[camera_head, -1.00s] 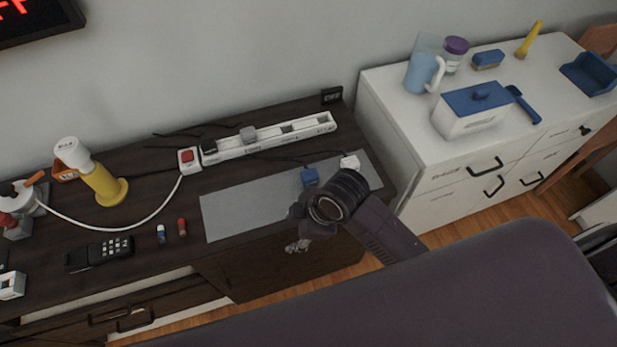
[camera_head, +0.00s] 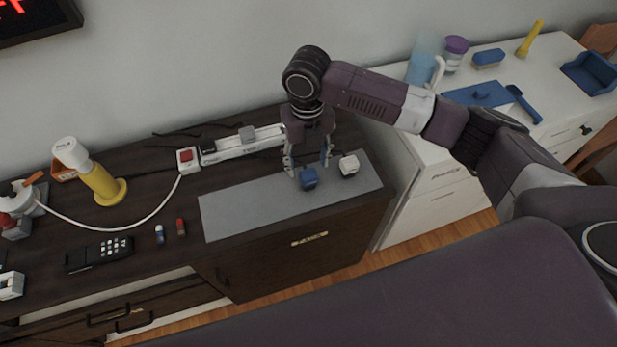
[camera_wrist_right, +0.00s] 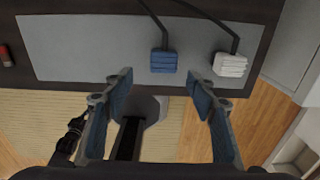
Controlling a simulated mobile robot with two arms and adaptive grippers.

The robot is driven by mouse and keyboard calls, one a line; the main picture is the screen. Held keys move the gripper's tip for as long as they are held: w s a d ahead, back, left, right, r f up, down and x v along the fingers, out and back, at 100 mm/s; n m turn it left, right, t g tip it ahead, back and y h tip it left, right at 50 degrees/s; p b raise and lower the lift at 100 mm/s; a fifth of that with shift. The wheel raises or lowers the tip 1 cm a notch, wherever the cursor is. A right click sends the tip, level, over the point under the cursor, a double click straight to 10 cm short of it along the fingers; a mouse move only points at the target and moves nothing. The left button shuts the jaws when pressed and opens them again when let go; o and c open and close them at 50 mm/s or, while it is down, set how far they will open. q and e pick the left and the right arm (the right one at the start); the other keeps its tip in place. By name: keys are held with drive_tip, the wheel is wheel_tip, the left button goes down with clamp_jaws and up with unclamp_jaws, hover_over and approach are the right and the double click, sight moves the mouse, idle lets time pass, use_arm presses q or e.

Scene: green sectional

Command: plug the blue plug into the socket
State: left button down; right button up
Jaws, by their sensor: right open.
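The blue plug (camera_head: 308,179) lies on the grey mat (camera_head: 240,211) on the dark cabinet top. It also shows in the right wrist view (camera_wrist_right: 163,61), with a dark cord running from it. The white power strip (camera_head: 243,147), with its sockets, lies behind the mat and is partly hidden by my right arm. My right gripper (camera_head: 308,168) is open and empty, pointing down just behind and above the blue plug. In the right wrist view its fingers (camera_wrist_right: 163,90) are spread, with the blue plug beyond them. My left gripper is not in view.
A white plug (camera_head: 349,165) lies close to the right of the blue one. A white cabinet (camera_head: 440,175) with kitchen things is at the right.

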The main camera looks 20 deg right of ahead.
sight(309, 175)
drive_tip(key=f, duration=0.2)
drive_tip(key=f+p, duration=0.1)
drive_tip(key=f, duration=0.4)
drive_tip(key=shift+w+d+f+p, duration=0.2)
drive_tip(key=shift+d+f+p, duration=0.1)
drive_tip(key=shift+f+p, duration=0.05)
drive_tip(key=shift+c, duration=0.3)
drive_tip(key=c, duration=1.2)
drive_tip(key=shift+r, duration=0.1)
